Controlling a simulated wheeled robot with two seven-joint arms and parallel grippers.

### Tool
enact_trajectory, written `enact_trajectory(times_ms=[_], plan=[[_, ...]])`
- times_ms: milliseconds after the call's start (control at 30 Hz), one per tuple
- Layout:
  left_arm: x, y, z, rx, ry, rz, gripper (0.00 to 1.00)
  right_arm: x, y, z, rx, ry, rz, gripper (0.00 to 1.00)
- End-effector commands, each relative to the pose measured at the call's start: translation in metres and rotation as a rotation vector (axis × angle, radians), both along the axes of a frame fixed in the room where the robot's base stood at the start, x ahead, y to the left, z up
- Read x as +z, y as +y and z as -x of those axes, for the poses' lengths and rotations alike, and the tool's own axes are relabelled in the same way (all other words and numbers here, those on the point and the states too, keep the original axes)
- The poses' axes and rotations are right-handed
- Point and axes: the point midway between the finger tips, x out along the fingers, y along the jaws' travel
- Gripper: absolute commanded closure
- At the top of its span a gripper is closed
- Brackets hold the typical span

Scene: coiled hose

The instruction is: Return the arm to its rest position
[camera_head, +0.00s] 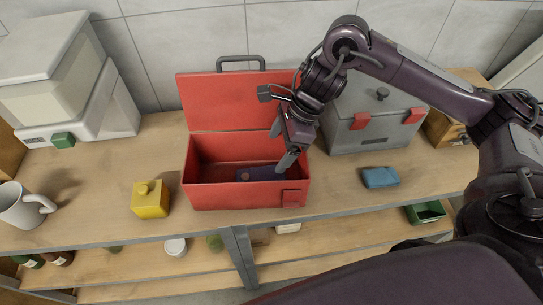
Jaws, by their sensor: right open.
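My right arm comes in from the right, bends at an elbow at the top and reaches down to the open red toolbox (205,198). My right gripper (281,148) is open at the box's right side, with its fingers pointing down over the opening. Nothing shows between the fingers. A dark bluish flat object (258,174) lies inside the box, below and left of the lower fingertip. I cannot tell whether that fingertip touches the box. My left gripper is out of view.
A grey case with red latches (375,125) stands behind the arm. A blue sponge-like block (380,177) lies right of the toolbox. A yellow container (150,199) and a white mug (20,206) stand left. The front bench (100,220) has bare stretches; shelves lie below.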

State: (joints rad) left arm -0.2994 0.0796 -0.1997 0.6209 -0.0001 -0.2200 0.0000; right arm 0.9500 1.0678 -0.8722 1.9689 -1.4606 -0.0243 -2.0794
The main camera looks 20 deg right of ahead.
Motion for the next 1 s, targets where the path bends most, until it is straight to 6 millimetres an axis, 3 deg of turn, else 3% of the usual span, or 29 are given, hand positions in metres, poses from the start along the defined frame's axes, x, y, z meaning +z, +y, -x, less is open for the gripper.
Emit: enact_trajectory(times_ms=[133, 733, 1000], plan=[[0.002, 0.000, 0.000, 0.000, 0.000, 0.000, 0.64, 0.011, -0.004, 0.001, -0.002, 0.001, 0.000, 0.19], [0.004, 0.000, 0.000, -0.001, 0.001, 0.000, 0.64, 0.014, -0.005, 0.002, -0.001, 0.001, -0.001, 0.19], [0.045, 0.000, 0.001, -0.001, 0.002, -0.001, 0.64, 0.056, -0.005, 0.002, -0.001, 0.001, -0.001, 0.19]])
